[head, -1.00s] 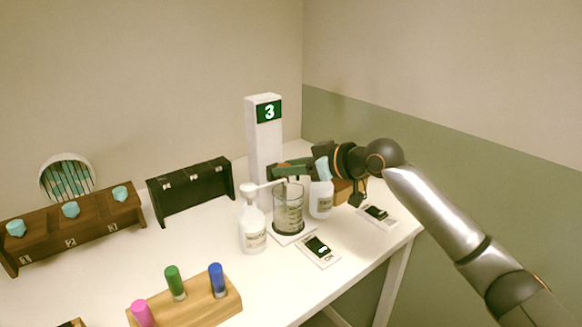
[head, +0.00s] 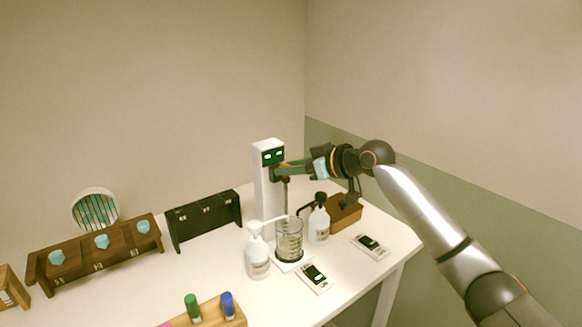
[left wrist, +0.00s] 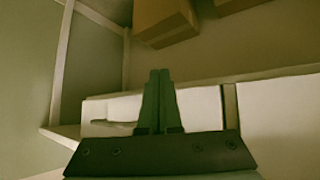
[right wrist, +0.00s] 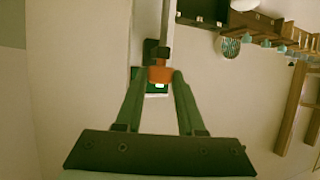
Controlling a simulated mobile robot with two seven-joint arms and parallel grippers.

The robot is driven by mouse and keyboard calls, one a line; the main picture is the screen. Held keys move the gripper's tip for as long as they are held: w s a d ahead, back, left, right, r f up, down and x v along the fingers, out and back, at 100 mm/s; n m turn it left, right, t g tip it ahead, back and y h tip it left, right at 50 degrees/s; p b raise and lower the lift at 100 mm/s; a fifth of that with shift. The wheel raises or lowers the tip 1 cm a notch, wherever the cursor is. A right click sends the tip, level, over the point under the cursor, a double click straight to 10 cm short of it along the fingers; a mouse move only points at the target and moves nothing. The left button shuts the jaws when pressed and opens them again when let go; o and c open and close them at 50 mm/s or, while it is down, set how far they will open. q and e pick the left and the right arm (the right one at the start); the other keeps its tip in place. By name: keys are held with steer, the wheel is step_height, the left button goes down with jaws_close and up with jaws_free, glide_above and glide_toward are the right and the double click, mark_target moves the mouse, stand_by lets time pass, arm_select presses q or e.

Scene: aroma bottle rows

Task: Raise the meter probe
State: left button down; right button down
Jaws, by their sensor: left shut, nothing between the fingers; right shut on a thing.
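The meter is a white column (head: 267,190) with a green display (head: 272,157) that shows two light marks. My right gripper (head: 285,168) is beside the column's upper part, above the beaker. In the right wrist view, my right gripper's (right wrist: 161,76) fingers are closed on the orange probe grip (right wrist: 160,74). A thin dark rod (head: 286,194) hangs below the gripper towards the glass beaker (head: 289,238). I cannot tell whether its tip is inside the beaker. My left gripper (left wrist: 160,76) is shut and empty, away from the meter.
A white pump bottle (head: 257,257) stands left of the beaker, and a black-topped bottle (head: 319,226) right of it. Two small display units (head: 314,279) (head: 369,246) lie in front. A black rack (head: 204,221) stands to the left, and a brown box (head: 346,213) is at the right.

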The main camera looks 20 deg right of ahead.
steer(key=shift+r, duration=0.4)
steer(key=c, duration=0.9)
jaws_free()
steer(key=o, duration=0.4)
steer(key=shift+f, duration=0.2)
steer(key=b+v, duration=0.2)
steer(key=v, duration=1)
steer(key=shift+s+d, duration=0.15)
steer(key=shift+s, duration=0.05)
